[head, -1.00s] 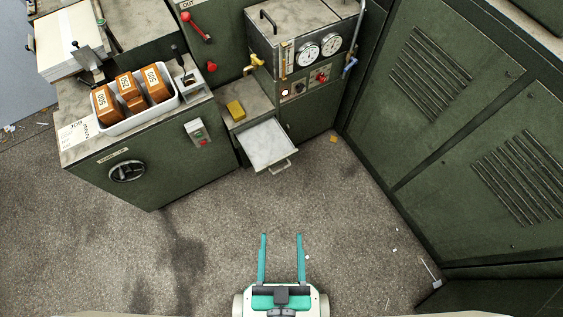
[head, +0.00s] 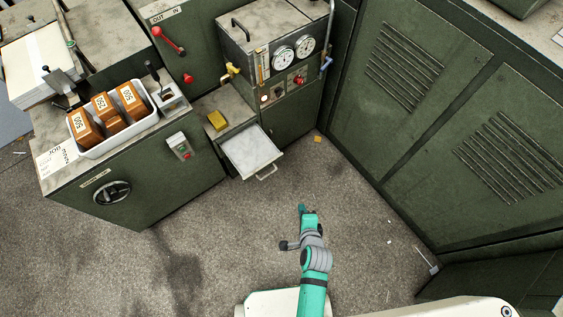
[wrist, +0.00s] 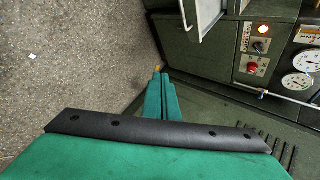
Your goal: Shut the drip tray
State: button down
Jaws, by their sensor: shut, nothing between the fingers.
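The drip tray (head: 252,152) is a pale, shallow metal tray pulled out from the low part of the green machine, with a bar handle (head: 267,173) on its front. Its edge and handle also show at the top of the wrist view (wrist: 205,14). My gripper (head: 301,209) is shut and empty. It is in front of the tray, below and right of the handle in the head view, apart from it. In the wrist view the two teal fingers (wrist: 161,92) lie together, below and left of the tray.
Green cabinets (head: 440,110) close off the right side. A cabinet with a white bin (head: 120,143) stands left. The floor between is open.

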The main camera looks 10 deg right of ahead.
jog(key=w+d+f+m+g+y, duration=0.1)
jog(key=w+f+m+y, duration=0.1)
jog(key=w+m, duration=0.5)
jog(key=m+y, duration=0.2)
jog(key=m, duration=0.2)
send_near(277, 160)
notch_tip(277, 160, down, 3)
jog(key=w, duration=0.2)
jog(key=shift+w+a+f+g, duration=0.1)
jog(key=shift+w+a+g, duration=0.05)
jog(key=shift+w+a, duration=0.25)
jog(key=shift+w+a+f+g, duration=0.15)
jog(key=shift+w+a, duration=0.15)
jog(key=shift+w, duration=0.25)
